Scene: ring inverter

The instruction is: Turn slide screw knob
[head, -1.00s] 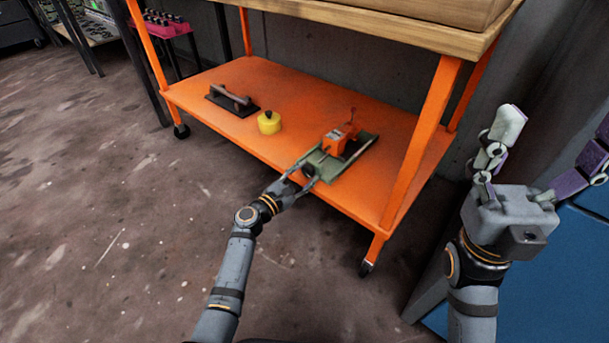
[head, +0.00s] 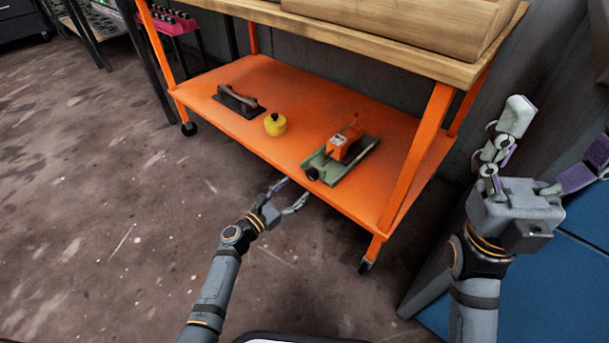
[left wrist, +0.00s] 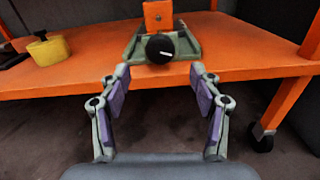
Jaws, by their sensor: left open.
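The slide screw device is an orange block (head: 341,143) on a green base (head: 342,160), lying on the lower orange shelf. Its black knob (head: 312,173) is at the near end of the base, by the shelf's front edge. In the left wrist view the knob (left wrist: 161,49) is a dark round shape with a white mark, centred beyond my fingers. My left gripper (head: 291,192) is open and empty, in front of the shelf edge and apart from the knob. My right gripper (head: 546,143) is raised at the right, fingers spread, with nothing between them.
An orange leg (head: 415,150) rises right of the device. A wooden top (head: 380,47) lies above. The floor in front is clear.

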